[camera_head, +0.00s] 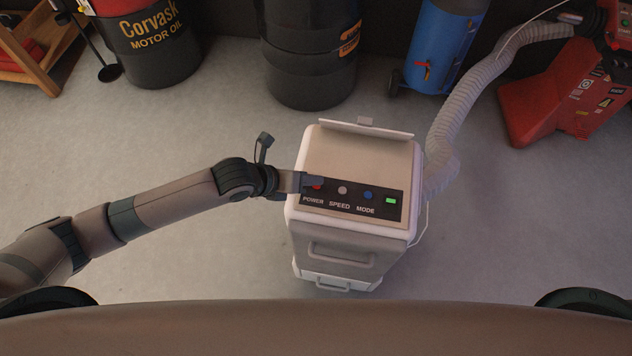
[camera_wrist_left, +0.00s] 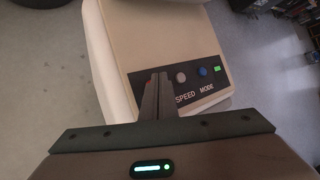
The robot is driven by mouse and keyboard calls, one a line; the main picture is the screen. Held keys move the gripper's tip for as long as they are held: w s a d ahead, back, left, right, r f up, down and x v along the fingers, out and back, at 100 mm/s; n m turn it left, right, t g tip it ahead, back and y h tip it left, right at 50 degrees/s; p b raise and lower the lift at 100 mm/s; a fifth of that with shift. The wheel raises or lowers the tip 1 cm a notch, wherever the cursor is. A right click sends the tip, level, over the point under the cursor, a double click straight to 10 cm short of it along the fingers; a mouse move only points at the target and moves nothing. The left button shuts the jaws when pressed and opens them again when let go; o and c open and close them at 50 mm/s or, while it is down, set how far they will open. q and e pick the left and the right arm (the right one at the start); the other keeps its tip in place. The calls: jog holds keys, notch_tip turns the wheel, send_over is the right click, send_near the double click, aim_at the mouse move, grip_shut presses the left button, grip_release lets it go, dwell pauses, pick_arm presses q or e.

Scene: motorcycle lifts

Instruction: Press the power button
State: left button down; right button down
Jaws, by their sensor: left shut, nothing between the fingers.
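A beige and white box-shaped machine (camera_head: 345,256) stands on the floor in the middle of the head view. Its black panel (camera_head: 384,203) has a red power button (camera_head: 317,187) at the left, a grey speed button (camera_head: 342,190), a blue mode button (camera_head: 368,195) and a lit green light (camera_head: 391,201). My left gripper (camera_head: 318,180) is shut and empty, with its tips at the power button. In the left wrist view the shut fingers (camera_wrist_left: 155,92) cover most of the red button (camera_wrist_left: 148,83). I cannot tell whether they touch it. My right gripper is not in view.
A ribbed grey hose (camera_head: 464,110) runs from the machine's right side toward a red machine (camera_head: 568,92). Black drums (camera_head: 150,45) and a blue cylinder (camera_head: 442,48) stand at the back. A wooden rack (camera_head: 40,50) is at upper left. The floor left of the machine is clear.

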pick_arm(q)
notch_tip(320, 180, up, 6)
jog(key=p, duration=0.5)
dwell(0.4)
